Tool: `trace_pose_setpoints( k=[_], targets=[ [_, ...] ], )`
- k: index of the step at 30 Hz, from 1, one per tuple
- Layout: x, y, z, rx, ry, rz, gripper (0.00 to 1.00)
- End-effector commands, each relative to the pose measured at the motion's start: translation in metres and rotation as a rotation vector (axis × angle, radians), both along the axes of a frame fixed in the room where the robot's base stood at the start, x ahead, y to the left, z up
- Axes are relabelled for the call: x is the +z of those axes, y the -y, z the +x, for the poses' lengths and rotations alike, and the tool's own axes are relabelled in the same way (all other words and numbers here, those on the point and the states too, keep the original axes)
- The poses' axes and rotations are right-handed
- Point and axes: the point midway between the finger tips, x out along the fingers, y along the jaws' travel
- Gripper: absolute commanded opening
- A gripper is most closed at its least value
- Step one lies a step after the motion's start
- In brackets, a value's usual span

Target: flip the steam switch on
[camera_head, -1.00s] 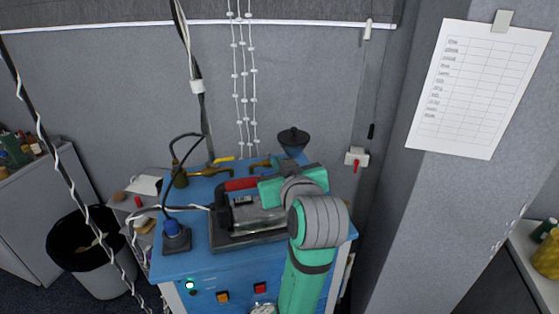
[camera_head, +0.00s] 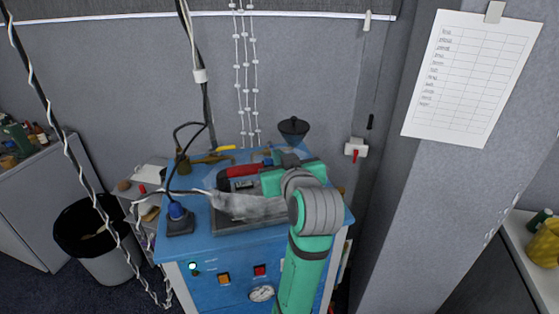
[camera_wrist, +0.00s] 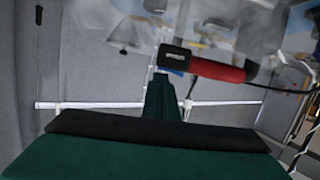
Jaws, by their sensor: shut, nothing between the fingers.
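My gripper (camera_wrist: 160,88) is shut and empty, near the iron's handle. In the head view my arm hides the fingertips.
A gauge (camera_head: 262,293) sits low on the panel, beside my arm. A wall switch box (camera_head: 356,149) is at the right. Cables hang at the left.

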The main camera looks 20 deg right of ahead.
Motion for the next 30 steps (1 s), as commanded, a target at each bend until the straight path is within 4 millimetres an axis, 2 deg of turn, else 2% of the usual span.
trace_pose_setpoints(
  k=[4, 8, 15, 24, 30],
  targets=[
    [-0.006, 0.003, -0.001, -0.004, -0.016, 0.003, 0.0],
    [0.001, 0.002, -0.001, -0.002, -0.015, 0.003, 0.0],
    [0.041, -0.002, -0.004, 0.009, 0.003, -0.001, 0.0],
    [0.056, -0.002, -0.064, 0.005, 0.006, -0.002, 0.0],
    [0.063, -0.004, -0.091, 0.007, 0.003, -0.001, 0.0]
  ],
)
